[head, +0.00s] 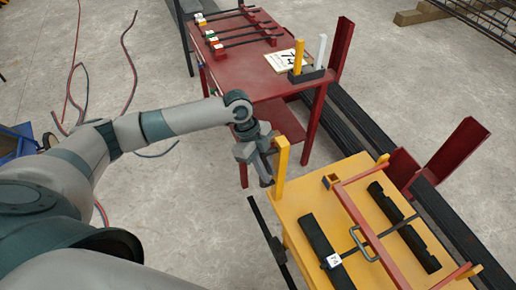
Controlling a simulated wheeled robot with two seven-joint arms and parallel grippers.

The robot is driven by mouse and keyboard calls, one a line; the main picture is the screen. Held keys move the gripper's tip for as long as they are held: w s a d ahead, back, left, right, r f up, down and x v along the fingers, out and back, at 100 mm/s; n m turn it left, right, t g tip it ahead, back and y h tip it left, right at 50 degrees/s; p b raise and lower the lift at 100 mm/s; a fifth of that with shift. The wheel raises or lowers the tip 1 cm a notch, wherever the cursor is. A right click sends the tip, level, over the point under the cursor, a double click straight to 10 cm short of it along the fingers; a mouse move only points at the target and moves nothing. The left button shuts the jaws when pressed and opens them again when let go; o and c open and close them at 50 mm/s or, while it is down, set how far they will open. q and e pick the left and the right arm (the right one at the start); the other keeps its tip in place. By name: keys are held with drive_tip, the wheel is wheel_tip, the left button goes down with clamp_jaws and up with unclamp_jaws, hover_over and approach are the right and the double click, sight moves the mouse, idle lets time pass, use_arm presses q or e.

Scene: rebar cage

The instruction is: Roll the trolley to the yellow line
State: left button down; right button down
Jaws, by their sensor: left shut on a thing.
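What looks like the trolley, a low yellow-topped stand (293,207), is at the lower right, cut off by the frame's bottom edge. A yellow post (281,160) stands upright at its far left corner. My left gripper (266,178) comes down at this post and is shut on it; the dark fingers partly hide the contact. A red frame (365,225) with a grey handle, a black tagged bar (325,250) and a black notched block (404,228) lie on the yellow top. I see no yellow floor line. My right gripper is out of view.
A red table (262,82) with bars and a yellow and a white post stands close behind. Long black beams (365,127) lie on the floor to the right, beside red uprights (458,150). Hoses (128,70) lie at the left. Concrete floor (190,210) is clear left of the trolley.

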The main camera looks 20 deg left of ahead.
use_arm(q)
drive_tip(key=s+d+p, duration=0.4)
drive_tip(key=s+d, duration=0.4)
drive_tip(key=d, duration=0.1)
drive_tip(key=shift+a, duration=0.1)
drive_tip(key=c, duration=2)
unclamp_jaws()
drive_tip(key=shift+r, duration=0.15)
